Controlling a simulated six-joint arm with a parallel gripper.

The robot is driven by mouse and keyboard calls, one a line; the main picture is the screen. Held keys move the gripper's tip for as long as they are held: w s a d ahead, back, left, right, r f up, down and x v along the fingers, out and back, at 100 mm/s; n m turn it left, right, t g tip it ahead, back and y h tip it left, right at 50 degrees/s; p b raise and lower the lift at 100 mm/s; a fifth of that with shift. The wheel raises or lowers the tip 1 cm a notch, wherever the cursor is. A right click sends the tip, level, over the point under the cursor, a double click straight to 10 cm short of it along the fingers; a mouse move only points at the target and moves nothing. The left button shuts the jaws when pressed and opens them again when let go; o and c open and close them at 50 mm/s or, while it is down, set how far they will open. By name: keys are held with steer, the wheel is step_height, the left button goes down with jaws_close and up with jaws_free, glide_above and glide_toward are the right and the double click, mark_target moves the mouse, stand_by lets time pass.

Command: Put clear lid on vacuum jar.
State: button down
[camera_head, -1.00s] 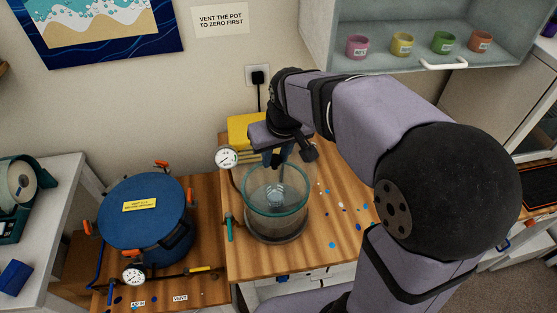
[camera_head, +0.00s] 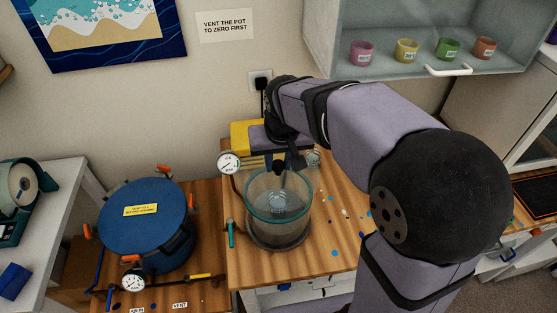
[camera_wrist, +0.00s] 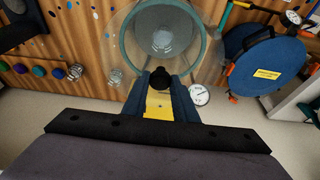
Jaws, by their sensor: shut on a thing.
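The vacuum jar (camera_head: 279,224) is a clear glass cylinder with a teal rim, standing upright on the wooden bench; a clear cup shows inside it. It also shows in the wrist view (camera_wrist: 203,45). My gripper (camera_head: 283,164) is at the back edge of the jar, above its rim. In the wrist view, my gripper (camera_wrist: 162,84) is shut on a black knob (camera_wrist: 160,77), which I take to be the clear lid's. The lid's transparent disc is hard to make out against the jar, and I cannot tell whether it touches the rim.
A blue pressure pot (camera_head: 146,225) stands left of the jar. A round gauge (camera_head: 229,162) and a yellow unit (camera_head: 240,138) are behind the jar. Coloured spots dot the bench to its right. Small coloured cups sit in the wall cabinet (camera_head: 400,72).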

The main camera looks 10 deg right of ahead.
mark_target(279, 177)
steer(key=shift+f+b, duration=1.95)
steer(key=shift+f, duration=0.85)
steer(key=shift+f+b, duration=0.4)
steer(key=shift+f, duration=0.1)
steer(key=c, duration=1.4)
jaws_free()
steer(key=shift+o, duration=0.2)
step_height(279, 177, up, 8)
steer(key=p, duration=0.7)
